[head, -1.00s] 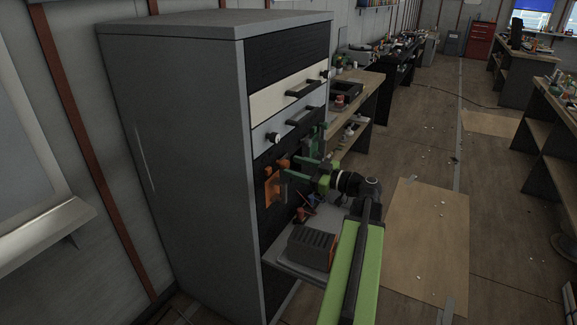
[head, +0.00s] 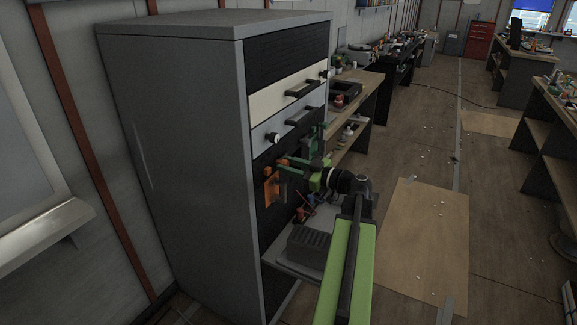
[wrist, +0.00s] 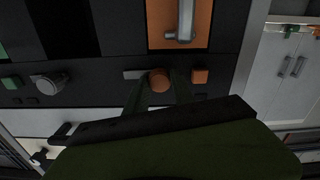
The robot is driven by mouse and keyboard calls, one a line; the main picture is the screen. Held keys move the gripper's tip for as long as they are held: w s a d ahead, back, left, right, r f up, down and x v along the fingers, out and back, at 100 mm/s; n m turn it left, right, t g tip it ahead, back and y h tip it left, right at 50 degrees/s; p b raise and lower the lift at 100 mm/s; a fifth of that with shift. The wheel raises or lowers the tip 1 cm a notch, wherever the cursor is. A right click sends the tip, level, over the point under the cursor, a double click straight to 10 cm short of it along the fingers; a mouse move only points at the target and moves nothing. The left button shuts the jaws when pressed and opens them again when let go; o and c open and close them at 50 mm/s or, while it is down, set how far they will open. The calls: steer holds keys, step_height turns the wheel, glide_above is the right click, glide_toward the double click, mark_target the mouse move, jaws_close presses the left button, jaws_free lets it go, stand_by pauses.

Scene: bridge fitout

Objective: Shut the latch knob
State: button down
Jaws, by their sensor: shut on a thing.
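An orange round knob (wrist: 159,80) sits on the dark cabinet front in the wrist view, between my two fingers, with a short grey bar showing beside it. An orange square block (wrist: 200,76) is just right of it, apart from it. My gripper (wrist: 158,88) is shut on the orange knob. In the head view my gripper (head: 285,165) reaches the cabinet front from the right, and its fingers hide most of the knob. An orange plate (head: 270,190) lies just below; it shows with a grey handle in the wrist view (wrist: 156,36).
The tall grey cabinet (head: 185,130) has drawers with black handles above my gripper. A pulled-out shelf (head: 285,262) below holds a dark ribbed box (head: 308,247). A grey round knob (wrist: 47,83) sits further left in the wrist view.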

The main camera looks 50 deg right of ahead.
steer(key=shift+m, duration=0.3)
steer(key=m, duration=0.3)
steer(key=shift+m, duration=0.4)
steer(key=m, duration=0.4)
steer(key=shift+d+m, duration=0.1)
steer(key=shift+m, duration=0.2)
steer(key=m, duration=0.8)
steer(key=shift+m, duration=0.6)
steer(key=c, duration=1.1)
jaws_free()
steer(key=shift+f, duration=0.1)
